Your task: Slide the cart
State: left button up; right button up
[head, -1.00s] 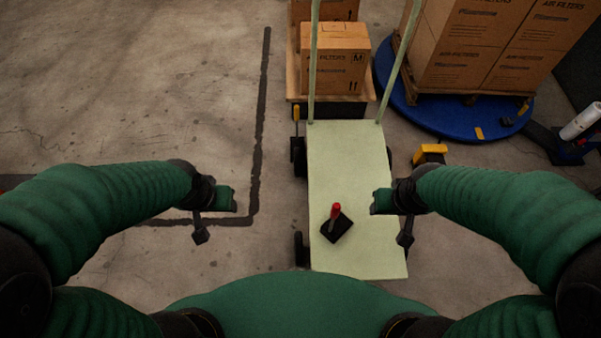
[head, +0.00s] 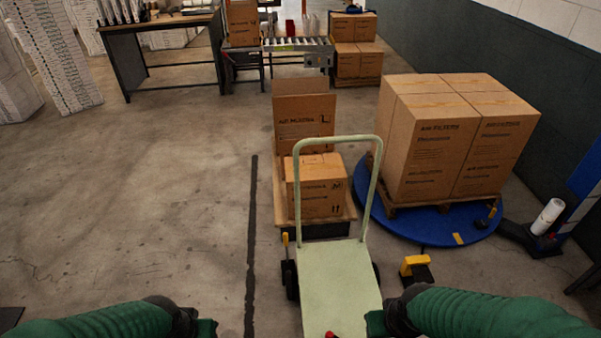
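A pale green cart (head: 338,285) with a flat deck and an upright handle at its far end stands in front of me. A red-topped item shows on its deck at the bottom edge, mostly cut off. My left gripper (head: 207,327) is left of the cart, apart from it, at the bottom of the view. My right gripper (head: 375,323) is at the deck's right edge; I cannot tell whether it touches. The fingers of both grippers are hidden or cut off, so their opening does not show.
Just beyond the cart is a wooden platform (head: 282,205) with boxes (head: 318,187). At right, a blue turntable (head: 430,228) holds a pallet of stacked cartons (head: 448,140), with a yellow-topped block (head: 416,267) nearby. A conveyor (head: 297,46) and table (head: 158,24) stand behind.

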aim_at(339, 284)
jog(key=k+j, duration=0.1)
jog(key=j, duration=0.3)
jog(key=k+j+z, duration=0.1)
jog(key=j, duration=0.3)
jog(key=k+j, duration=0.1)
jog(key=j, duration=0.25)
jog(key=k+j+z, duration=0.15)
jog(key=j, duration=0.25)
jog(key=i+j+z, duration=0.1)
jog(key=i+j, duration=0.45)
jog(key=j, duration=0.25)
jog(key=i+j+z, duration=0.15)
jog(key=j, duration=0.25)
jog(key=i+j, duration=0.3)
jog(key=i, duration=0.2)
jog(key=i+j+z, duration=0.1)
jog(key=i+j, duration=0.15)
jog(key=i, duration=0.2)
jog(key=i+j, duration=0.3)
jog(key=i, duration=0.15)
jog(key=i+z, duration=0.05)
